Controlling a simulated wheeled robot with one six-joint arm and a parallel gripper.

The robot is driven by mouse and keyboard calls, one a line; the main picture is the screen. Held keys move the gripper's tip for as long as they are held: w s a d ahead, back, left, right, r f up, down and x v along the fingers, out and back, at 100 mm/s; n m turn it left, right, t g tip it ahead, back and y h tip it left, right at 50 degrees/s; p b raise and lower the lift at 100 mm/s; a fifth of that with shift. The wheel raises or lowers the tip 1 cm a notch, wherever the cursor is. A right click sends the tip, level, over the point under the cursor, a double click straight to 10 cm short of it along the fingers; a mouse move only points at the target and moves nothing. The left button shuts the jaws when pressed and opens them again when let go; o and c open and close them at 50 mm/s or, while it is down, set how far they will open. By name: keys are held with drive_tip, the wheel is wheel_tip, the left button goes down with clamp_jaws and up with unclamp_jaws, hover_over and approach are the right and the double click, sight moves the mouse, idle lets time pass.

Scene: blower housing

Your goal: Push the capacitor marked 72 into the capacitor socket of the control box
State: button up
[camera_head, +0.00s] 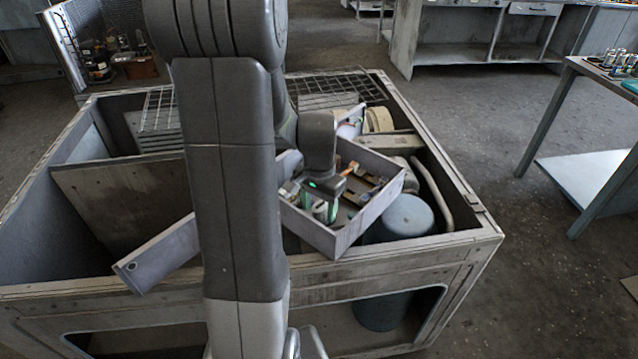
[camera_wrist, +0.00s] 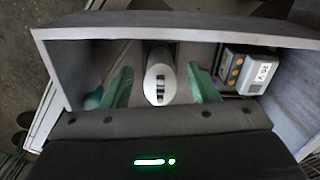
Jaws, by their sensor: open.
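The control box is a grey open tray (camera_head: 372,224) resting tilted across the housing; its wall (camera_wrist: 180,28) crosses the top of the wrist view. My gripper (camera_wrist: 160,88) is open, with green fingertips inside the box. A white cylindrical capacitor (camera_wrist: 157,78) with dark marks on its end stands between the fingertips, with a visible gap on each side. I cannot read its number. In the head view my gripper (camera_head: 320,204) reaches down into the near left part of the box, and my arm hides some of it. The capacitor's lower end and the socket are hidden.
A block with a printed label (camera_wrist: 262,72) sits in the box right of the gripper. A blue-grey cylinder (camera_head: 404,217) stands beside the box in the housing (camera_head: 478,240). A wire grille (camera_head: 325,88) lies behind. A table (camera_head: 590,72) with several small cylinders stands right.

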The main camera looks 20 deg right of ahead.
wheel_tip(320, 180, up, 12)
idle(0.3)
idle(0.4)
wheel_tip(320, 180, down, 13)
drive_tip(key=shift+r, duration=0.1)
idle(0.5)
drive_tip(key=shift+f, duration=0.2)
drive_tip(key=shift+f, duration=0.15)
wheel_tip(320, 180, up, 13)
wheel_tip(320, 180, down, 13)
drive_tip(key=shift+s+f, duration=0.1)
drive_tip(key=shift+f, duration=0.05)
wheel_tip(320, 180, up, 8)
drive_tip(key=p, duration=0.6)
drive_tip(key=shift+d, duration=0.15)
drive_tip(key=shift+w+r+p, duration=0.2)
drive_tip(key=shift+r+p, duration=0.1)
drive_tip(key=shift+r, duration=0.05)
